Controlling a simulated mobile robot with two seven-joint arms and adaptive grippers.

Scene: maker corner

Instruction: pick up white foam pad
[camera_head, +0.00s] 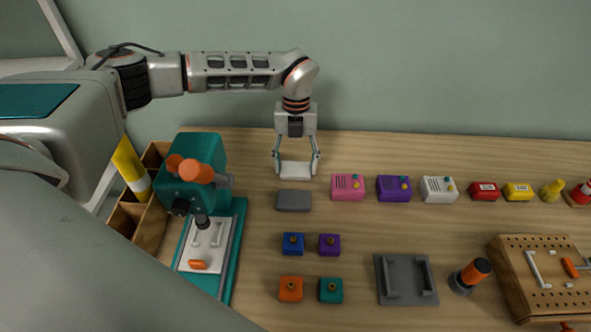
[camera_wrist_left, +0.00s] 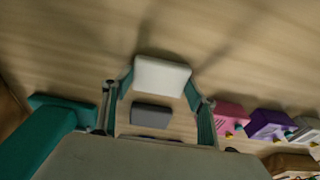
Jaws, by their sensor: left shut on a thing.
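The white foam pad (camera_head: 295,170) is a pale flat block between the fingers of my left gripper (camera_head: 297,164) in the head view. The gripper is shut on it, one finger at each side. In the left wrist view the pad (camera_wrist_left: 161,77) sits between the teal fingertips (camera_wrist_left: 160,88). It appears held above the wooden table, just behind a grey pad (camera_head: 294,200). The grey pad (camera_wrist_left: 151,115) also shows in the left wrist view, apart from the white one. My right gripper is in neither view.
A teal press (camera_head: 195,170) stands at the left beside a wooden organiser (camera_head: 152,238). Pink (camera_head: 347,187), purple (camera_head: 394,189) and white (camera_head: 438,189) boxes stand in a row to the right. Several small knobbed blocks and a grey fixture (camera_head: 405,279) lie nearer. Bare table lies behind the row.

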